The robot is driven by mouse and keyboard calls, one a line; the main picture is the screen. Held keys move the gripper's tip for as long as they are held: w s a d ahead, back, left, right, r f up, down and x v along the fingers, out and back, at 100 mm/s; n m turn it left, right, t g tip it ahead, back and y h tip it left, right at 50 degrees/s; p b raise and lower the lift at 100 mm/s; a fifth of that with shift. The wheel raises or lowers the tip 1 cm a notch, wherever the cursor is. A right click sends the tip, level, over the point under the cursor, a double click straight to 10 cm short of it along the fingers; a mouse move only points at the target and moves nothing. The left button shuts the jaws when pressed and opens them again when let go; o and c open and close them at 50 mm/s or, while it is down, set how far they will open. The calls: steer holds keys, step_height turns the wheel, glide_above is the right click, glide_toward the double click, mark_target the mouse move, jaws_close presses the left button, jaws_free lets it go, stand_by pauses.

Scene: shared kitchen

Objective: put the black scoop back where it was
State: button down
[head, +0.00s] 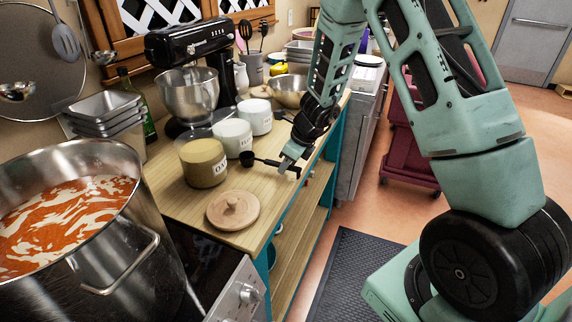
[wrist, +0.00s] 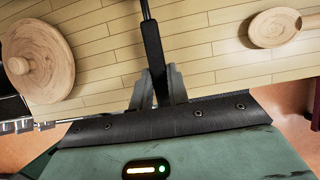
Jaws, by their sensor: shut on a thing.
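The black scoop (head: 247,158) is over the wooden counter, its cup just right of the tan-filled jar (head: 204,168). Its handle runs right to my gripper (head: 288,164), near the counter's front edge. In the wrist view the black handle (wrist: 151,45) passes between the fingers of my gripper (wrist: 156,80), which are shut on it. The scoop's cup is outside the wrist view. I cannot tell whether the scoop touches the counter. Two white-filled jars (head: 233,139) (head: 257,118) stand behind the tan-filled one.
A large steel pot (head: 120,250) stands at left. A stand mixer (head: 190,45) and steel bowl (head: 290,91) are behind. Bare counter (head: 180,205) shows around the near lid.

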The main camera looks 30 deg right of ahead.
steer(key=shift+f, duration=0.1)
steer(key=c, duration=1.4)
jaws_free()
steer(key=shift+o, duration=0.2)
